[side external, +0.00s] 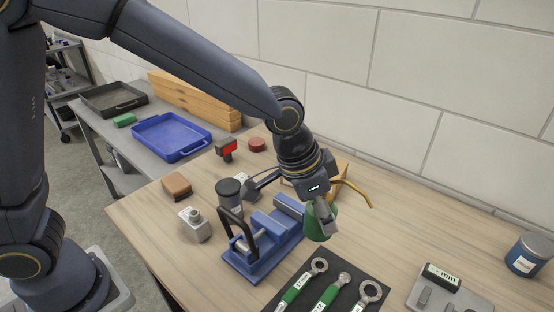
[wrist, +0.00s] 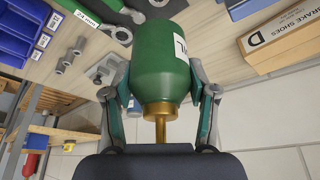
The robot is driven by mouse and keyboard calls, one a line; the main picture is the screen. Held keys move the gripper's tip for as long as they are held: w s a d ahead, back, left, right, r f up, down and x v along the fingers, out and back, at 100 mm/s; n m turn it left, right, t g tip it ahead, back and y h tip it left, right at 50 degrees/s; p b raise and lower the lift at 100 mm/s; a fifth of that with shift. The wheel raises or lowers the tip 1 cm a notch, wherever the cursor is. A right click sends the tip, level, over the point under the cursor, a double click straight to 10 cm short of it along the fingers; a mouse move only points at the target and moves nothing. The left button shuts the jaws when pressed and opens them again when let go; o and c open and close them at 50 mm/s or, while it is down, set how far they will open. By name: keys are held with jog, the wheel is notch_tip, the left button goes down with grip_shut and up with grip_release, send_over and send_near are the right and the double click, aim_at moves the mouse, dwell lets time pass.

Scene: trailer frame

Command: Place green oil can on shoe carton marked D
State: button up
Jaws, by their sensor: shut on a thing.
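My gripper (side external: 317,214) is shut on the green oil can (side external: 320,226), and its two fingers also show in the wrist view (wrist: 160,82) on either side of the can (wrist: 158,52). The can has a white label, partly seen, and a brass neck; its curved brass spout (side external: 356,191) sticks out to the right in the side view. The shoe carton marked D (wrist: 283,42), a brown box reading "BRAKE SHOES", is at the upper right of the wrist view, apart from the can. In the side view a brown box (side external: 342,166) is mostly hidden behind my wrist.
A blue vise (side external: 262,244) stands just left of the can. A dark mat with green-handled wrenches (side external: 325,291) lies in front. A blue tin (side external: 528,255) and a grey plate (side external: 450,291) are at right. Bare tabletop (side external: 415,225) lies right of the can.

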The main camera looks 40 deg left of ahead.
jog(key=w+a+r+n, duration=0.2)
jog(key=w+a, duration=0.2)
jog(key=a, duration=0.3)
jog(key=w+a+r+n+t+y, duration=0.1)
jog(key=w+a+r, duration=0.15)
jog(key=a, duration=0.45)
jog(key=w+a+r+n, duration=0.2)
jog(key=w+a, duration=0.2)
jog(key=a, duration=0.3)
jog(key=shift+y, duration=0.3)
jog(key=w+f, duration=0.3)
jog(key=w, duration=0.1)
jog(key=w+f, duration=0.3)
jog(key=w, duration=0.2)
jog(key=w+d+f, duration=0.1)
jog(key=w+f, duration=0.3)
jog(key=shift+w, duration=0.25)
jog(key=shift+w+d+f, duration=0.1)
jog(key=shift+f, duration=1.5)
jog(key=shift+f, duration=0.1)
jog(key=o, duration=1.5)
jog(key=shift+f, duration=0.1)
